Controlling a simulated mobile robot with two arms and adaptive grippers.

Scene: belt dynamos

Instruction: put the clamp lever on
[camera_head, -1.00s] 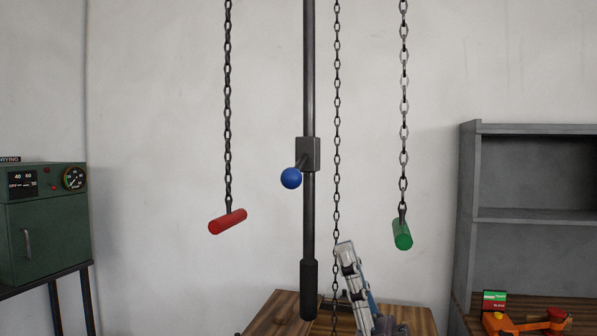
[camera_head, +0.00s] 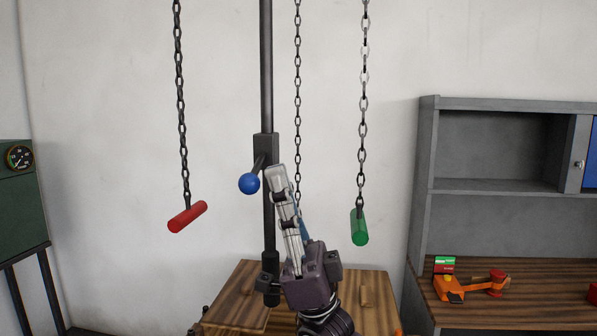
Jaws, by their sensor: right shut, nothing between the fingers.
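The clamp lever is a short dark rod ending in a blue ball (camera_head: 249,183). It juts out down and to the left from a dark clamp block (camera_head: 265,146) on the vertical dark pole (camera_head: 266,65). My right gripper (camera_head: 276,174) is shut and empty, pointing up. Its fingertips show just right of the blue ball and below the block, with a small gap to the ball in the picture. It covers part of the pole; I cannot tell how far in front of it the fingers are. My left gripper is not in view.
A red handle (camera_head: 187,217) hangs on a chain at left, and a green handle (camera_head: 360,227) at right. A bare chain (camera_head: 298,100) hangs between. A wooden surface (camera_head: 238,290) lies below. A grey shelf unit (camera_head: 428,200) with an orange object (camera_head: 449,289) stands at right.

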